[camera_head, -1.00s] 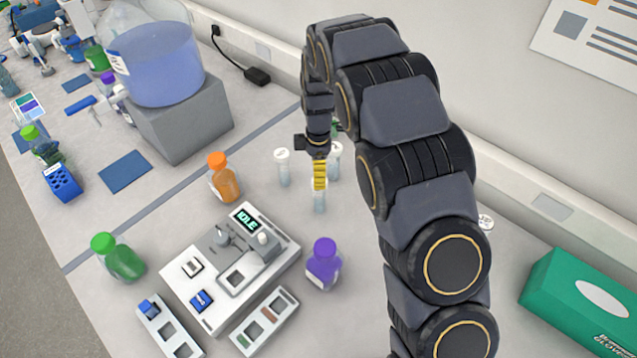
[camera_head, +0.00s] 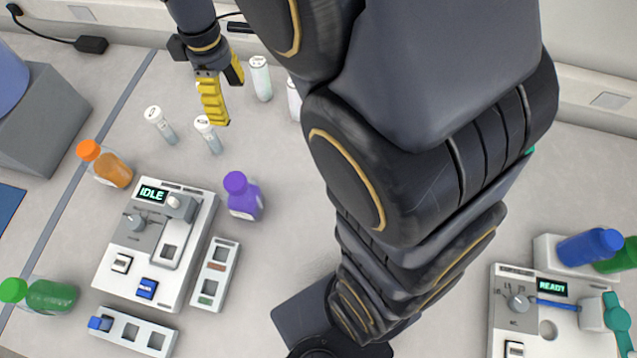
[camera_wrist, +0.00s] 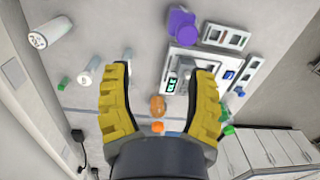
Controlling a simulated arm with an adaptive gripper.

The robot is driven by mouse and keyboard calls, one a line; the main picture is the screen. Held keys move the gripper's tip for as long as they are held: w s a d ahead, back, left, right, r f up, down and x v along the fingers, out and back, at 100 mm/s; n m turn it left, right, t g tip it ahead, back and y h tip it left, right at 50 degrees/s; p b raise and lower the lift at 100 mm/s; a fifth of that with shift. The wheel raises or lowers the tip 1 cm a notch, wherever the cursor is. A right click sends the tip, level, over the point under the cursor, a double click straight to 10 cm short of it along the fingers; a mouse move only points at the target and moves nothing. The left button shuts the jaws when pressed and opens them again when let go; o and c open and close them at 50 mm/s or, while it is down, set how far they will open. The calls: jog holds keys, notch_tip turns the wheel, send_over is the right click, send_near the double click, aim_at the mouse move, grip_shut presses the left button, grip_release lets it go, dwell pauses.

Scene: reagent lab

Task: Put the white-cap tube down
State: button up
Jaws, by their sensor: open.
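Several white-cap tubes stand upright on the bench; I cannot tell which one the task means. One tube (camera_head: 211,138) stands just below my gripper's yellow fingertips in the head view, and its cap is close to one finger. Another tube (camera_head: 162,127) stands to its left. A third tube (camera_head: 260,80) stands behind, and a fourth (camera_head: 294,100) is partly hidden by my arm. My gripper (camera_head: 228,101) is open, with nothing between its fingers in the wrist view (camera_wrist: 163,66). White-cap tubes also show there at upper left (camera_wrist: 43,28) and beside the left finger (camera_wrist: 88,73).
An IDLE device (camera_head: 125,240) stands at front left, with an orange-capped bottle (camera_head: 112,171) and a purple-capped bottle (camera_head: 243,200) near it. A green-capped bottle (camera_head: 50,296) is farther left. A READY device (camera_head: 550,325) is at right. Bare bench lies around the tubes.

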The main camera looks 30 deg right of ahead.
jog(key=s+d+r+m, duration=0.1)
jog(key=s+m, duration=0.4)
jog(key=s, duration=0.5)
jog(key=s+d+r+m, duration=0.1)
jog(key=s+m, duration=0.4)
jog(key=s, duration=0.5)
jog(key=shift+s+d+r+g, duration=0.25)
jog(key=shift+r+g, duration=0.15)
jog(key=shift+r, duration=0.15)
jog(key=shift+a+f, duration=0.1)
jog(key=o, duration=0.8)
jog(key=shift+w, duration=0.1)
jog(key=shift+c, duration=0.2)
jog(key=w+r+m+t, duration=0.1)
jog(key=w, duration=0.4)
jog(key=w+m+t, duration=0.1)
jog(key=w+m, duration=0.1)
jog(key=w, duration=0.3)
jog(key=w+r+m+y, duration=0.1)
jog(key=w, duration=0.4)
jog(key=shift+w+a+r+t, duration=0.1)
jog(key=shift+a+r+t, duration=0.2)
jog(key=shift+a+t, duration=0.1)
jog(key=w+d+r+m+t, duration=0.1)
jog(key=w+m+t, duration=0.15)
jog(key=w, duration=0.55)
jog(key=w+r+m+t, duration=0.1)
jog(key=w+m, duration=0.2)
jog(key=w, duration=0.4)
jog(key=x, duration=1)
